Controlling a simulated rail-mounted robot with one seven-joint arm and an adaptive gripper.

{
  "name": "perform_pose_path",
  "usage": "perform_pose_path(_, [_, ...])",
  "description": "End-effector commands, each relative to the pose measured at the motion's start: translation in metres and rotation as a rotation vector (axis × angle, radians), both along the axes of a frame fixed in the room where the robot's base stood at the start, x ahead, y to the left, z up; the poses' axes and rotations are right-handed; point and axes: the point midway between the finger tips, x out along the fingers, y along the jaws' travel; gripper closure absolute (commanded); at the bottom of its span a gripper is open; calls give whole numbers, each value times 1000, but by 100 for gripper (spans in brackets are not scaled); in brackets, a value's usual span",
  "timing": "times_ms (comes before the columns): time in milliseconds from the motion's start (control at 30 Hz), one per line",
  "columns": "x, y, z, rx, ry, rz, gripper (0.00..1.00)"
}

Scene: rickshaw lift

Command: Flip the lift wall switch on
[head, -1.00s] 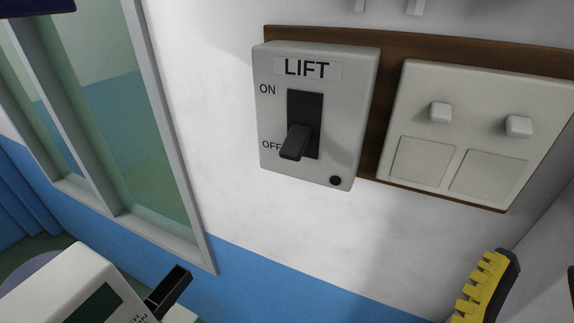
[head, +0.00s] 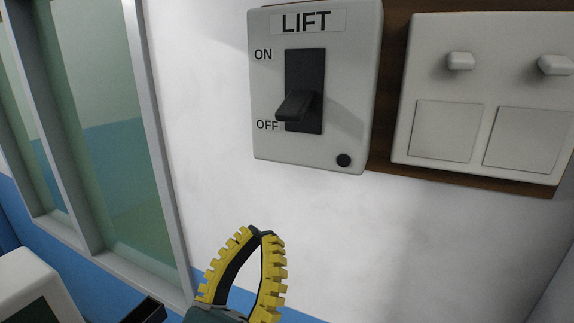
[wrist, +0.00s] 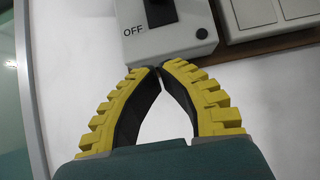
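The lift switch box (head: 345,100) is a pale grey box on the wall, marked LIFT, with ON above and OFF below. Its black lever (head: 296,106) points down toward OFF. The box's lower part also shows in the wrist view (wrist: 184,38). My gripper (head: 263,232) has yellow ribbed fingers and is below the box, apart from the lever in the head view. Its fingertips come together at the top, and in the wrist view (wrist: 166,67) they meet or nearly meet with nothing between them.
A white switch panel (head: 480,90) with two small knobs is on the same brown wooden board (head: 388,135), right of the box. A framed window (head: 110,140) is at the left. A white device (head: 38,285) is at lower left. The wall below the box is clear.

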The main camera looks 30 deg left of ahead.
Motion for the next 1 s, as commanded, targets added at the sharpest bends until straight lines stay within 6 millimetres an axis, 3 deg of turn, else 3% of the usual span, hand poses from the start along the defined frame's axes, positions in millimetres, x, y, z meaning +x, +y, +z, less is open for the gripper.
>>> perform_pose_path(367, [10,-1,12,4,-2,-2,100])
perform_pose_path(800, [80,0,73,4,-2,-2,100])
perform_pose_path(1000, [64,0,99,4,1,0,100])
